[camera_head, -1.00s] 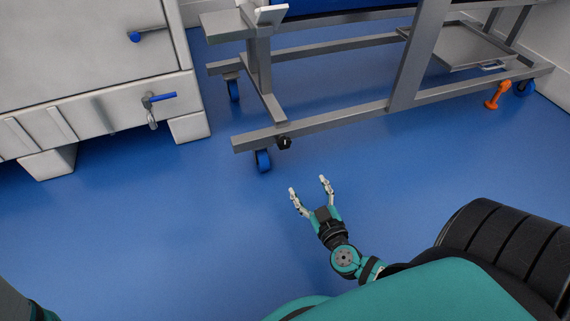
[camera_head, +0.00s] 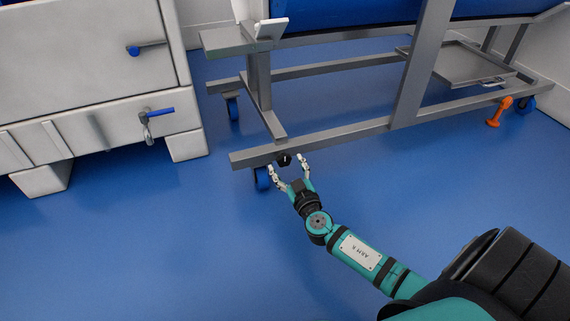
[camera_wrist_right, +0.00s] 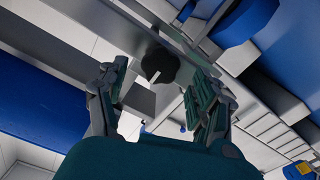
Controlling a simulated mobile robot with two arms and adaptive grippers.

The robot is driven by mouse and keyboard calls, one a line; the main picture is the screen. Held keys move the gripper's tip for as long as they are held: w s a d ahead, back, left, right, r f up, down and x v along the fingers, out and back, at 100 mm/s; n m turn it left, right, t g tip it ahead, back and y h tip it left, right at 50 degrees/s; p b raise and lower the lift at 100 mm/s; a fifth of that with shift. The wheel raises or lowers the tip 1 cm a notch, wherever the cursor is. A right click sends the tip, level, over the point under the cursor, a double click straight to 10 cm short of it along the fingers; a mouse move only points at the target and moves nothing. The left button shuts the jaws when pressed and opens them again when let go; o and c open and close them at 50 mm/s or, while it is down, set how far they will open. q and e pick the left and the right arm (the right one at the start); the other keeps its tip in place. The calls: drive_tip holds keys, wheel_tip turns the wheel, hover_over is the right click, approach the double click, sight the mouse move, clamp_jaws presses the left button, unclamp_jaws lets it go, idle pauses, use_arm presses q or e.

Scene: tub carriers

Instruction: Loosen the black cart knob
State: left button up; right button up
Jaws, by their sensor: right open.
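The black cart knob (camera_head: 284,159) sits on the lower grey rail of the cart (camera_head: 340,135), near its left front corner. In the right wrist view the knob (camera_wrist_right: 160,66) shows as a dark lobed disc with a light bar across it. My right gripper (camera_head: 288,170) is open in front of the knob. In the right wrist view its two fingers (camera_wrist_right: 158,84) stand on either side of the knob, apart from each other. I cannot tell whether they touch it. My left gripper is not in view.
Blue caster wheels (camera_head: 262,178) stand under the cart. An orange pedal (camera_head: 498,112) is at the cart's right end. The blue floor in front is clear.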

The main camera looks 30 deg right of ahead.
drive_tip(key=shift+x, duration=1.3)
drive_tip(key=c, duration=1.2)
